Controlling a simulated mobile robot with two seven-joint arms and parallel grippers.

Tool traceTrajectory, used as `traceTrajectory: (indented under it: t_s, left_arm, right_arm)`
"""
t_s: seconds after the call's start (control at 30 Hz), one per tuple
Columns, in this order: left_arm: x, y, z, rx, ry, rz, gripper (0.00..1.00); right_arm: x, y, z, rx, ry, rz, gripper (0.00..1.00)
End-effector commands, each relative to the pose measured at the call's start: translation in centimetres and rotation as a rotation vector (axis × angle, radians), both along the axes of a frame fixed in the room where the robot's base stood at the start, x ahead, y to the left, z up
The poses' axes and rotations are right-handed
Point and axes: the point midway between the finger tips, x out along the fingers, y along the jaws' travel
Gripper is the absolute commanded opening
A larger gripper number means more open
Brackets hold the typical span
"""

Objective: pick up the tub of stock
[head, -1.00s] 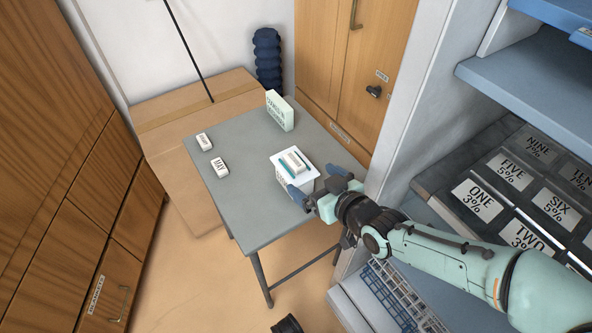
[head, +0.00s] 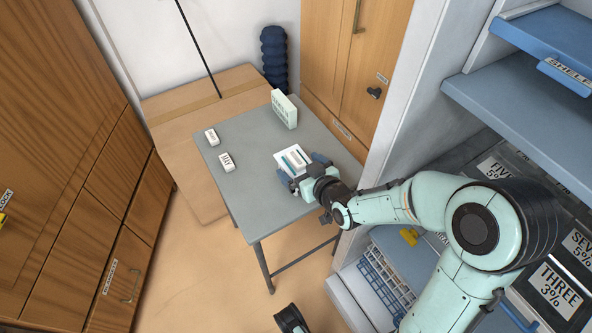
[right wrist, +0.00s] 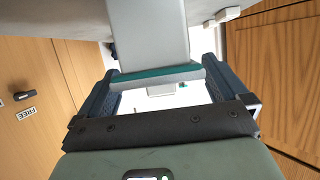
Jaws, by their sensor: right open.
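The white tub (head: 292,157), which I take for the tub of stock, stands on the grey table near its right edge. A small pale block and a teal strip lie on its top. My right gripper (head: 302,171) is at the tub's near right side, with one dark finger on each side of it. In the right wrist view the gripper (right wrist: 158,92) is open, with a teal strip (right wrist: 155,74) and pale surfaces between its fingers. I cannot tell whether the fingers touch the tub.
On the grey table (head: 245,205) stand a pale green carton (head: 284,110) and two small white blocks (head: 227,162) (head: 211,136). Wooden cabinets are at left and behind. Blue shelving (head: 530,90) is close on the right. A dark object (head: 290,318) shows at the bottom edge.

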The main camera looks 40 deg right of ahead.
Motion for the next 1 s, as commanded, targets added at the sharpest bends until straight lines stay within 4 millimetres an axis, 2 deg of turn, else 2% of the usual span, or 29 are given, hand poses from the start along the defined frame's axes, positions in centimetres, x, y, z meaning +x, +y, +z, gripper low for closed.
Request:
traceTrajectory:
  t_s: [0.1, 0.2, 0.43, 0.47, 0.6, 0.67, 1.0]
  left_arm:
    - [0.7, 0.4, -0.7, 0.009, -0.017, 0.008, 0.43]
    - [1.0, 0.5, -0.8, 0.013, -0.026, 0.011, 0.43]
    - [1.1, 0.6, -0.8, 0.014, -0.029, 0.012, 0.43]
    - [1.1, 0.6, -0.8, 0.014, -0.029, 0.012, 0.43]
    - [1.1, 0.6, -0.7, 0.014, -0.029, 0.012, 0.43]
    - [1.1, 0.6, -0.8, 0.014, -0.029, 0.012, 0.43]
    - [0.9, 0.5, -0.6, 0.012, -0.023, 0.011, 0.43]
  right_arm:
    - [1.7, -0.1, -0.9, 0.001, 0.002, 0.001, 1.00]
    - [2.4, -0.2, -1.2, 0.001, 0.002, 0.001, 1.00]
    - [2.6, -0.2, -1.1, 0.000, 0.001, 0.001, 1.00]
    - [2.6, -0.2, -1.1, 0.000, 0.001, 0.001, 0.97]
    - [2.6, -0.2, -1.1, 0.000, 0.001, 0.001, 0.51]
    - [2.6, -0.2, -1.1, 0.000, 0.001, 0.001, 0.35]
    - [2.6, -0.3, -0.5, -0.001, -0.005, 0.000, 0.35]
